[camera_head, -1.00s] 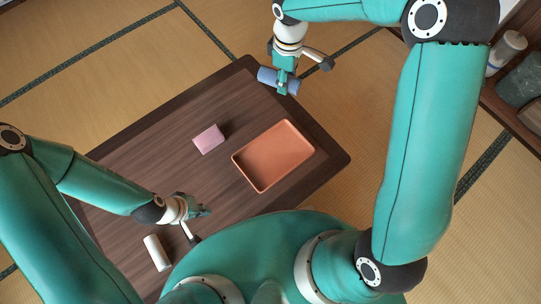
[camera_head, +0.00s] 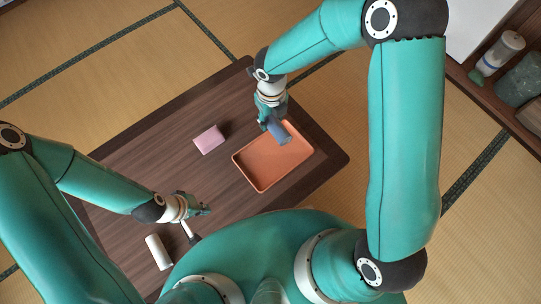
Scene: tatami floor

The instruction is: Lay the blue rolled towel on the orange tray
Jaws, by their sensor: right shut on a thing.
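The blue rolled towel (camera_head: 279,133) is held in my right gripper (camera_head: 272,125), which is shut on it. In the head view the towel shows over the far part of the orange tray (camera_head: 262,174); I cannot tell whether it touches the tray. The tray lies on the dark wooden table, and its visible floor is empty. My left gripper (camera_head: 203,210) is over the near left part of the table, apart from the tray. Whether its fingers are open or shut is unclear.
A pink block (camera_head: 209,139) lies on the table (camera_head: 150,150) left of the tray. A white roll (camera_head: 158,252) lies near my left gripper. A shelf (camera_head: 480,95) with a bottle (camera_head: 500,54) and dark containers stands at the right. The table's far left part is clear.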

